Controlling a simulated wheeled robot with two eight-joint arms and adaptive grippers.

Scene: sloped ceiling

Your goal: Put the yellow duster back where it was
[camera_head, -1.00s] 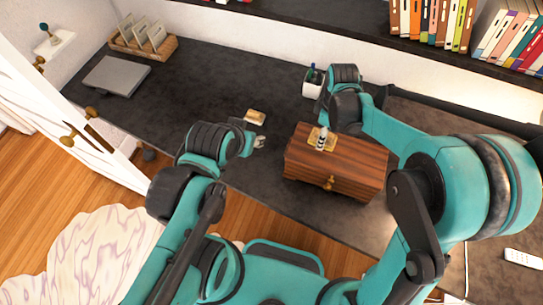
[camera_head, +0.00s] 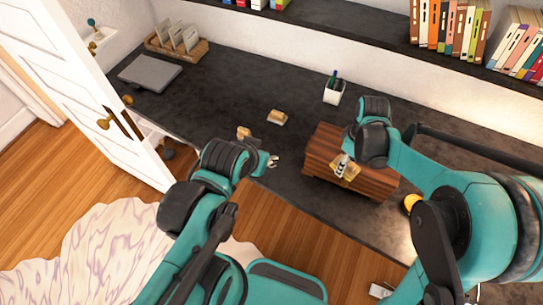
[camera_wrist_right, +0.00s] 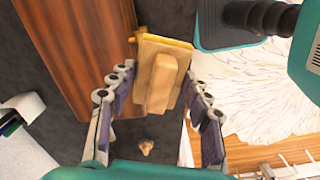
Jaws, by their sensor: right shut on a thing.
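The yellow duster (camera_head: 350,172) has a pale wooden back and a yellow edge. My right gripper (camera_head: 343,164) is shut on it. In the head view they overlap the front part of the dark wooden box (camera_head: 324,140); whether the duster touches the box cannot be told. In the right wrist view the duster (camera_wrist_right: 158,80) sits between the fingers of the right gripper (camera_wrist_right: 157,115), with the box (camera_wrist_right: 75,50) to the left. My left gripper (camera_head: 271,161) is over the desk's front edge, left of the box; its finger opening is unclear.
A similar wooden-and-yellow block (camera_head: 277,117) lies on the dark desk (camera_head: 225,85), and a brown piece (camera_head: 244,133) shows behind my left arm. A pen cup (camera_head: 334,90) stands behind the box. A round yellow thing (camera_head: 411,203) is to its right. The left desk centre is clear.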

